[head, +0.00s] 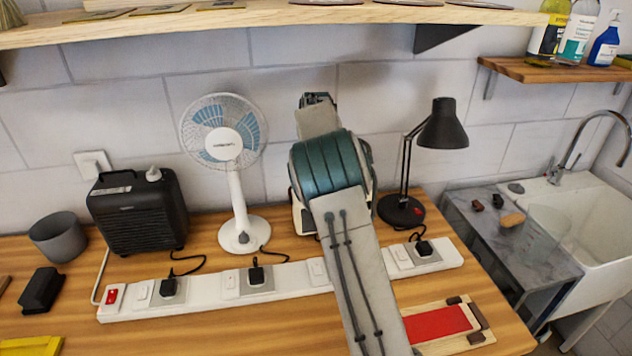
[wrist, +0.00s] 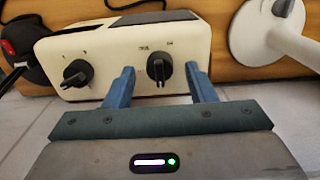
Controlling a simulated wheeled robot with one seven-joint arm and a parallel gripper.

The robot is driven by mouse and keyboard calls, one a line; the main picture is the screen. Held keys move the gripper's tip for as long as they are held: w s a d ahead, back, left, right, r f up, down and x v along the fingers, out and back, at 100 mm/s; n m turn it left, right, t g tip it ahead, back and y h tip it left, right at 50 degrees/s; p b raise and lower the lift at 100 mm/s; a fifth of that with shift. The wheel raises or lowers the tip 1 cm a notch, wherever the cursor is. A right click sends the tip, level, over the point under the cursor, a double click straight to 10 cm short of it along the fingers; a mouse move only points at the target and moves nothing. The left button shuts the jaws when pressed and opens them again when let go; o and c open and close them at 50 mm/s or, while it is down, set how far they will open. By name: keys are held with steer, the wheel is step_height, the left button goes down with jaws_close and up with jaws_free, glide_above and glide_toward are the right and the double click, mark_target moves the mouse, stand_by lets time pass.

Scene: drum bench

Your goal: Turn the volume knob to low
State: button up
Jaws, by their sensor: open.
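A cream-coloured appliance (wrist: 110,60) with two dark knobs on its face shows in the wrist view. One dark knob (wrist: 158,69) lies between my fingertips, and the other dark knob (wrist: 77,73) is to the left. Small marks by the knobs are too small to read, so I cannot tell which is the volume knob. My gripper (wrist: 160,70) is open, its two blue fingers on either side of the knob; contact is not clear. In the head view the appliance (head: 302,219) is mostly hidden behind my arm.
A white fan (head: 229,145) stands left of the appliance and a black lamp (head: 404,210) right of it. A white power strip (head: 205,294) with plugs runs in front. A wooden shelf (head: 280,22) hangs above. A black heater-like box (head: 138,215) stands farther left.

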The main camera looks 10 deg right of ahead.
steer(key=shift+f, duration=0.55)
steer(key=c, duration=1)
